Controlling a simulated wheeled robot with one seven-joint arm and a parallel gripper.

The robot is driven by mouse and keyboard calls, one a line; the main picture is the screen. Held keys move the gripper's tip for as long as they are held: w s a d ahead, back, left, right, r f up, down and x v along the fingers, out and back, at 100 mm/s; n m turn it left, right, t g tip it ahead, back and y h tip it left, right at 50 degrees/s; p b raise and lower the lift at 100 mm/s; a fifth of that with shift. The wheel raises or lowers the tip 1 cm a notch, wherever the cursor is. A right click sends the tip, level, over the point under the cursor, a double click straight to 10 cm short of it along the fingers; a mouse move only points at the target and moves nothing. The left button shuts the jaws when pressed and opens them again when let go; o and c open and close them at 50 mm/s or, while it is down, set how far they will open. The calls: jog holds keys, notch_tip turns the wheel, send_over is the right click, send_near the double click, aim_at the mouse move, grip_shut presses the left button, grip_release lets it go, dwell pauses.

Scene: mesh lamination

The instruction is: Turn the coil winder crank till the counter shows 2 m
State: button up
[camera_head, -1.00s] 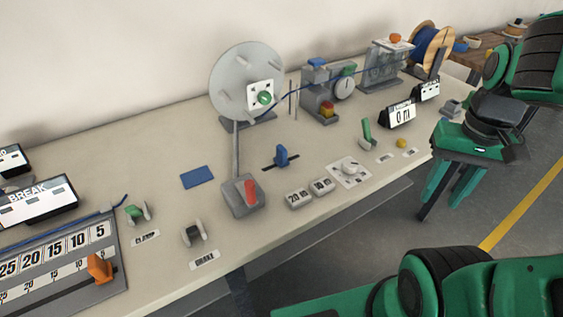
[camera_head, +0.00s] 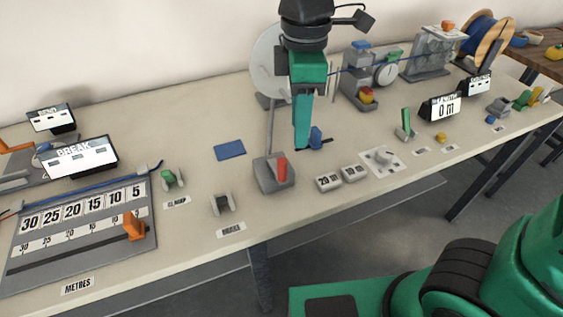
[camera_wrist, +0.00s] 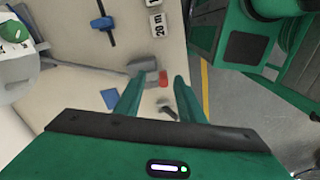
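The winder's grey disc (camera_head: 266,70) stands at the back, partly hidden by my arm. A grey bar runs from its foot to a grey box (camera_head: 270,184) with an upright red handle (camera_head: 282,169), which looks like the crank. The red handle also shows in the wrist view (camera_wrist: 163,79), between the fingertips in the picture and beyond them.
A blue slider (camera_head: 316,137) is close to my fingers in the head view. Two number blocks (camera_head: 341,177) and a white dial plate (camera_head: 380,161) lie right of the box. A blue pad (camera_head: 230,150) lies left. The BREAK sign (camera_head: 77,157) and metre scale (camera_head: 85,225) are farther left.

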aim_at(282, 165)
jog(key=a, duration=0.1)
jog(key=s+a+n, duration=0.1)
jog(key=a, duration=0.1)
jog(key=shift+a+r+n, duration=0.1)
jog(key=shift+r+n, duration=0.05)
jog(key=shift+n, duration=0.15)
jog(key=shift+a, duration=0.1)
notch_tip(282, 165, down, 11)
jog(key=shift+r, duration=0.1)
grip_shut()
